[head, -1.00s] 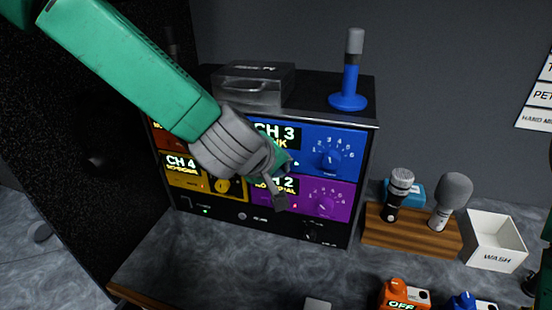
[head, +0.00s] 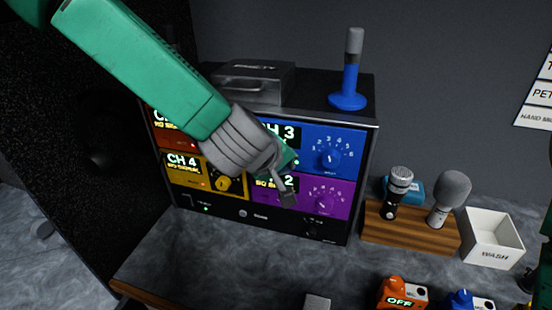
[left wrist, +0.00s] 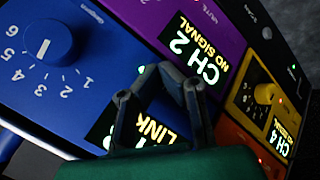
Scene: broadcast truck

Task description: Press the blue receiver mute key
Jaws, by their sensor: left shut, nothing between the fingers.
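The blue receiver (head: 345,140) is the CH 3 module at the upper right of the rack, with a numbered dial. In the left wrist view its blue face (left wrist: 95,100) fills the left, and its display reads CH 3 LINK in part. My left gripper (head: 289,198) is shut and empty in front of the seam between the blue and purple modules. Its fingers (left wrist: 163,78) cover part of the blue face in the left wrist view. I cannot make out the blue mute key, nor tell whether the fingertips touch the panel.
The purple CH 2 module (head: 335,197) is below, the yellow CH 4 module (head: 190,181) at lower left. A blue stand (head: 349,85) and a grey case (head: 250,82) sit on the rack. Microphones on a wooden block (head: 415,230) and a white WASH bin (head: 491,240) stand to the right.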

